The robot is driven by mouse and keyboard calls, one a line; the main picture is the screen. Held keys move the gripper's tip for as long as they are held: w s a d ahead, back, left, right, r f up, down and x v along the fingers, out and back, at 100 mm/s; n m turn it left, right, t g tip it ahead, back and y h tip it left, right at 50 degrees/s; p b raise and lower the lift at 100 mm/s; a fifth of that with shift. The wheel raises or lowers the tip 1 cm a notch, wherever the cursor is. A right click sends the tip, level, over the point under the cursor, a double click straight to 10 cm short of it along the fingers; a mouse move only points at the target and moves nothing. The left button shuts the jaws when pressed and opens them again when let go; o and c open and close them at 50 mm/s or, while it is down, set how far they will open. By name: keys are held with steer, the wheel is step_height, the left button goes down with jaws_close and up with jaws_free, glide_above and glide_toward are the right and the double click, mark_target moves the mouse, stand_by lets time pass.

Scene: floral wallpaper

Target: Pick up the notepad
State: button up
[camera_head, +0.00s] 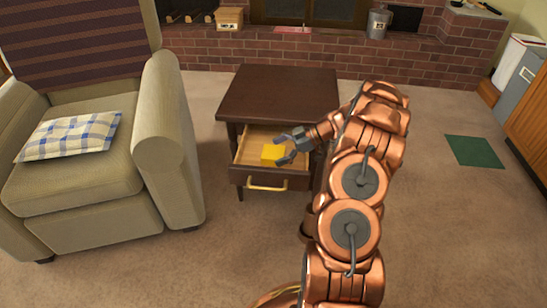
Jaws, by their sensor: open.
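A small yellow block-like item (271,153), which looks like the notepad, lies in the open drawer (247,147) of a dark wooden side table (279,92). My gripper (279,148) is open at the drawer, with its fingers pointing left and spread close around or above the yellow item. I cannot tell whether the fingers touch it. My copper arm comes up from the bottom right and hides the right part of the drawer and table.
A beige armchair (172,150) with a checked pillow (72,135) stands close on the left. A brick hearth (330,54) runs along the back. A green mat (474,151) lies on the carpet at right. The carpet there is mostly clear.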

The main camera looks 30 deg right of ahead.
steer(key=shift+a+f, duration=0.1)
steer(key=shift+a, duration=0.1)
steer(key=shift+c, duration=0.4)
steer(key=c, duration=1)
steer(key=shift+c, duration=0.2)
